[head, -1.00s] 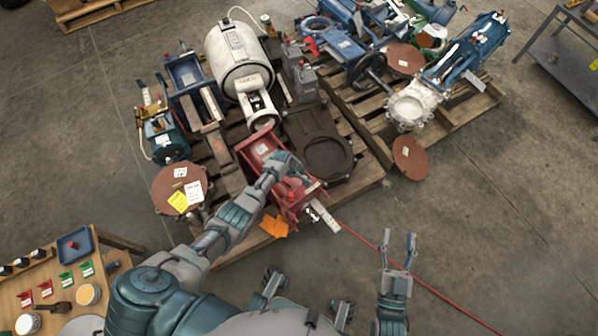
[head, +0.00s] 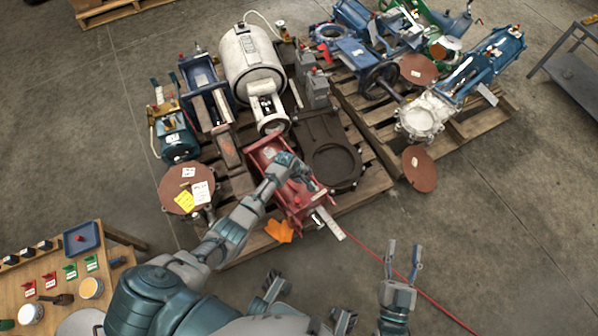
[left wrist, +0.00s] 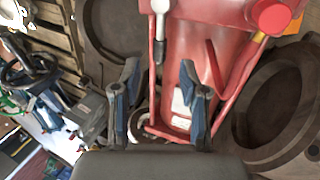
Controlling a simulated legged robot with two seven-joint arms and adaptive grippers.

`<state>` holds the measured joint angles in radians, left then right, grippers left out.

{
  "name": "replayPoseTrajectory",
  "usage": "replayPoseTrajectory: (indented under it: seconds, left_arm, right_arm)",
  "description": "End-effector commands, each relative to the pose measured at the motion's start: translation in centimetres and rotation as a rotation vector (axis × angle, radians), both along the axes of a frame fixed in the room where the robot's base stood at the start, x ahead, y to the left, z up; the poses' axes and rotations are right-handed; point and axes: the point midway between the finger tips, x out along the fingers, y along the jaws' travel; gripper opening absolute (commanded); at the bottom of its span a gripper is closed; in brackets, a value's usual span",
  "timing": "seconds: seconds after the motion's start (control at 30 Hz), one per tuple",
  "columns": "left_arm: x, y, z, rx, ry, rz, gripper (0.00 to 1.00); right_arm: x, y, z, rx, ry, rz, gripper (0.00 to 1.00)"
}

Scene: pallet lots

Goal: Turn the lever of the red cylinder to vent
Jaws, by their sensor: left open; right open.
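The red cylinder (head: 263,155) lies on the near pallet, partly covered by my left arm and gripper. In the left wrist view its red body (left wrist: 190,45) fills the upper middle. A short white lever with a dark tip (left wrist: 160,25) stands out at its upper left, and a red knob (left wrist: 272,14) shows at upper right. I cannot tell which marking is vent. My left gripper (head: 302,180) is over the cylinder; in the wrist view its two fingers (left wrist: 160,92) are apart with nothing held between them. My right gripper (head: 404,248) is open and empty over the floor.
A white tank (head: 252,65), a dark plate with a round recess (head: 330,150) and a brown disc (head: 187,188) crowd the pallet. A red hose (head: 445,312) runs over the floor at right. A wooden table (head: 40,268) stands lower left.

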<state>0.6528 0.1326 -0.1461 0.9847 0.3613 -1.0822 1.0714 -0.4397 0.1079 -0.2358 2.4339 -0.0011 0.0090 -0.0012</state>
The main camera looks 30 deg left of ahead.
Motion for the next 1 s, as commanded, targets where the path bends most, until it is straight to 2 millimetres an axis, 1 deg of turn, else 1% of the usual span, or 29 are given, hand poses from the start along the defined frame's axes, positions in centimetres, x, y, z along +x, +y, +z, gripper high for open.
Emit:
replayPoseTrajectory:
  seconds: [0.03, 0.2, 0.3, 0.4, 0.6, 1.0]
  left_arm:
    - [-0.3, 0.2, 0.9, 0.001, -0.003, 0.0, 0.43]
    - [-1.3, 0.7, 3.8, 0.001, -0.002, 0.001, 0.43]
    - [-1.8, 1.0, 5.2, 0.001, -0.001, -0.001, 0.43]
    - [-2.1, 1.1, 6.2, 0.0, 0.0, 0.0, 0.43]
    - [-2.4, 1.2, 6.9, 0.0, 0.002, 0.001, 0.43]
    - [-2.4, 1.2, 6.8, 0.0, 0.002, 0.0, 0.43]
  right_arm:
    - [0.0, 0.0, 0.0, 0.0, 0.0, 0.0, 0.51]
    - [0.0, 0.0, 0.0, 0.0, 0.0, 0.0, 0.51]
    - [0.0, 0.0, 0.0, 0.0, 0.0, 0.0, 0.51]
    - [0.0, 0.0, 0.0, 0.0, 0.0, 0.0, 0.51]
    - [0.0, 0.0, 0.0, 0.0, 0.0, 0.0, 0.51]
    - [0.3, 0.0, -0.2, 0.0, 0.003, 0.0, 0.51]
